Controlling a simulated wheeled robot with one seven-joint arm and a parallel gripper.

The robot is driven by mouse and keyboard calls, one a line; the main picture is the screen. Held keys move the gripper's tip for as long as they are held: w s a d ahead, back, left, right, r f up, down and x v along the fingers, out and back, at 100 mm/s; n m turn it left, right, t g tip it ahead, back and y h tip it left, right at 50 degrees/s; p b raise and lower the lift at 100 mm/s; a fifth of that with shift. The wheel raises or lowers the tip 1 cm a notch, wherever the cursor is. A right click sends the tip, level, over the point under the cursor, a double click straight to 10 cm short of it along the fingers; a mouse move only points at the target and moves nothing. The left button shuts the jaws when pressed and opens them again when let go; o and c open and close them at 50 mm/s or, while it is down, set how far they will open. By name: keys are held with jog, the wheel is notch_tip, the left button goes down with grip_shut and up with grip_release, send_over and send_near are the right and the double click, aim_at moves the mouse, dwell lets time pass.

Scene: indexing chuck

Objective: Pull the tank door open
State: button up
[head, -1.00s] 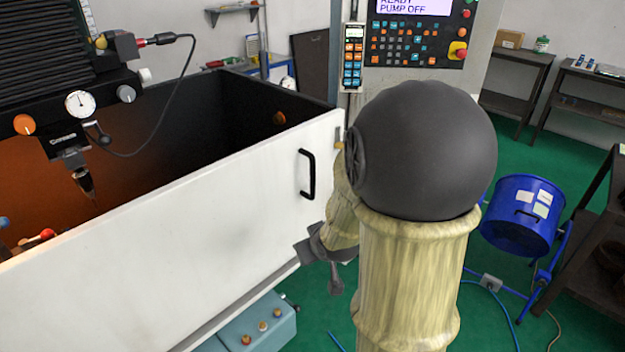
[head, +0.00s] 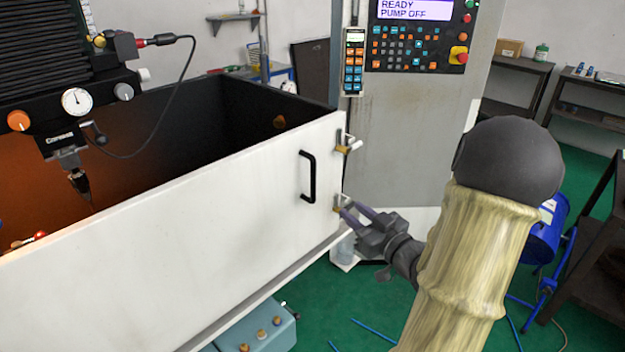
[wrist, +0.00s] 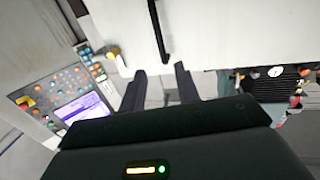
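The tank door (head: 200,215) is the wide white front panel of the tank, and it appears closed. Its black vertical handle (head: 307,176) is near the right end; it also shows at the top of the wrist view (wrist: 158,30). An upper latch (head: 346,143) and a lower latch (head: 341,202) sit at the door's right edge. My gripper (head: 350,209) is right of and below the handle, its tips overlapping the lower latch area in the head view. The wrist view shows its fingers (wrist: 160,82) apart, pointing toward the door, with the handle beyond them. I cannot tell the exact gap.
A control cabinet (head: 410,135) stands right of the tank. A blue drum (head: 545,230) and dark shelves stand at the right. A teal box (head: 262,328) sits on the floor below the door.

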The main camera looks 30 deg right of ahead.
aim_at(315, 180)
jog(key=shift+w+d, duration=0.1)
jog(key=w+a+p, duration=0.1)
jog(key=w, duration=0.4)
jog(key=w+p, duration=0.1)
jog(key=w, duration=0.5)
jog(key=w+a+p, duration=0.1)
jog(key=w, duration=0.5)
jog(key=shift+a, duration=0.35)
grip_shut()
